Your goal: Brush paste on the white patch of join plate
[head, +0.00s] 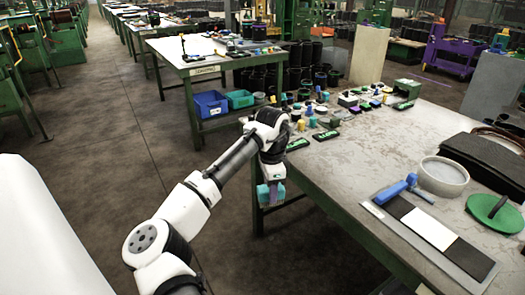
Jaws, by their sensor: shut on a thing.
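The join plate (464,265) is a flat grey strip near the front right of the near table, with dark sections at both ends. Its white patch (428,229) lies between the dark sections and looks bare. My gripper (270,186) is left of the table's edge, pointing down, apart from the plate. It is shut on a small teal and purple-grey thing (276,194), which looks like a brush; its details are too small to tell. A round whitish tub (443,176) stands behind the plate. Its contents look pale grey.
A blue-handled tool (395,190) lies by the plate's far end. A green disc with a dark handle (495,212) and a black case (486,160) are at the right. Several small coloured items crowd the table's far end. The table's middle (350,165) is clear.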

